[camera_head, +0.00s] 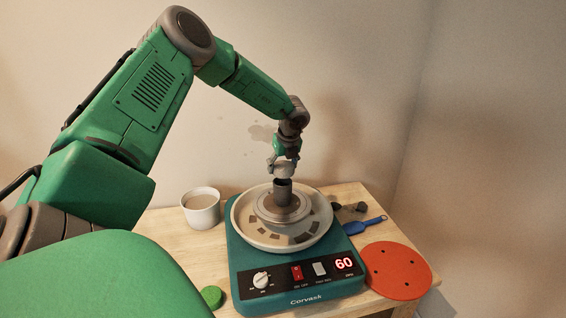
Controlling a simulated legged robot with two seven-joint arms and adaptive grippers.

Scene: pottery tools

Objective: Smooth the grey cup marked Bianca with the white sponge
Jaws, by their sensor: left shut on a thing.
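The grey cup (283,195) is small, dark and upright at the centre of the wheel head (264,212) on the teal pottery wheel (245,262). My left gripper (283,176) points down right over the cup's rim. It is shut on a small pale thing that I take for the white sponge; the fingers mostly hide it. I cannot tell whether it touches the cup. No name mark is readable on the cup. My right gripper is not in view.
A white mug (201,214) with pale liquid stands left of the wheel. A green round piece (212,297) lies at the front left. Dark small tools (350,208), a blue-handled tool (362,227) and a red disc (397,276) lie right. The wheel's display reads 60.

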